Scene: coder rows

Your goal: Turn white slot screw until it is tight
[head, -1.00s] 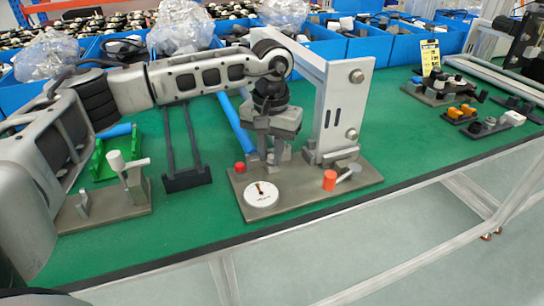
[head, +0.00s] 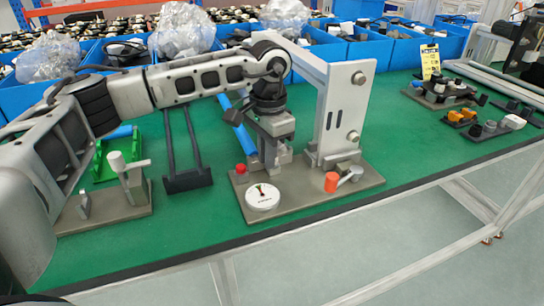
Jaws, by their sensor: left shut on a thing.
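My left gripper (head: 270,163) points straight down over the grey fixture plate (head: 310,194) on the green table. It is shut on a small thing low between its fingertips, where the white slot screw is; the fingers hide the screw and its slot. In front of the fingers on the same plate is a round white dial (head: 262,197) with a small needle, too small to read surely. A red button (head: 240,168) is on the plate left of the gripper, and an orange-red cylinder (head: 331,182) is to the right. My right gripper is not in view.
A tall grey bracket (head: 342,110) stands close right of the gripper. To the left are a dark two-rod piece (head: 187,180) and another grey fixture (head: 120,203) with a white-topped post. Blue bins (head: 350,52) line the back.

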